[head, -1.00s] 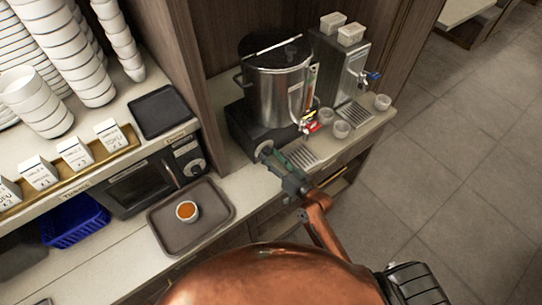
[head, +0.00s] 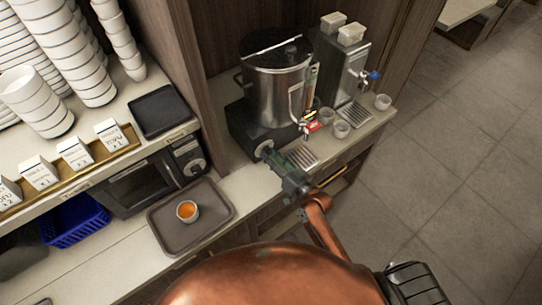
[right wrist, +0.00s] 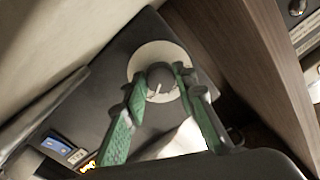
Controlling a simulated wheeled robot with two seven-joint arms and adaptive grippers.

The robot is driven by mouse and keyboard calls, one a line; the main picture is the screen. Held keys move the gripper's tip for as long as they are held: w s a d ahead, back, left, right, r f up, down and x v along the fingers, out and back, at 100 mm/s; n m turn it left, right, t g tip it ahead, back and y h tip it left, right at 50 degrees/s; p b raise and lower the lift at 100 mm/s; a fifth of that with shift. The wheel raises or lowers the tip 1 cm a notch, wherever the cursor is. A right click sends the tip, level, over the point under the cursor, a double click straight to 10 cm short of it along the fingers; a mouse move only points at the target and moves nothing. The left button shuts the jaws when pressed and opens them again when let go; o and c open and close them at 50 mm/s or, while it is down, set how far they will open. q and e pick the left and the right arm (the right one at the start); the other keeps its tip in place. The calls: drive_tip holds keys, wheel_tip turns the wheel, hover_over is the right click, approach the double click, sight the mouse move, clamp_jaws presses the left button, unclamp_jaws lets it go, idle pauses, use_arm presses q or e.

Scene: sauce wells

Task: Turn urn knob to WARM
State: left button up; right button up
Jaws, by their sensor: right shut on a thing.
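The steel urn (head: 278,95) stands on a black base on the counter at the back. Its dark round knob sits at the front of that base; in the right wrist view the knob (right wrist: 160,76) shows against a pale round dial (right wrist: 146,58) with a white pointer line. My right gripper (head: 268,152) reaches the knob from the front. In the right wrist view its green-padded fingers (right wrist: 162,82) stand on either side of the knob, closed on it. The dial's markings are too small or hidden to read. My left gripper is not in view.
A second dispenser (head: 343,75) stands at the right. A brown tray (head: 168,236) with a cup of orange liquid (head: 187,211) lies at the left. A wooden partition stands left of the urn.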

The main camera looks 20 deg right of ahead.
drive_tip(key=shift+n, duration=0.3)
drive_tip(key=n+p, duration=0.3)
drive_tip(key=n, duration=0.2)
drive_tip(key=shift+r+n+p, duration=0.15)
drive_tip(key=shift+n+p, duration=0.15)
drive_tip(key=shift+p, duration=0.1)
drive_tip(key=shift+d+n+p, duration=0.1)
drive_tip(key=shift+n+p, duration=0.5)
drive_tip(key=shift+n, duration=0.6)
drive_tip(key=shift+n+p, duration=0.45)
drive_tip(key=shift+n, duration=1.05)
drive_tip(key=o, duration=1.2)
drive_tip(key=shift+w, duration=0.1)
drive_tip(key=shift+c, duration=0.2)
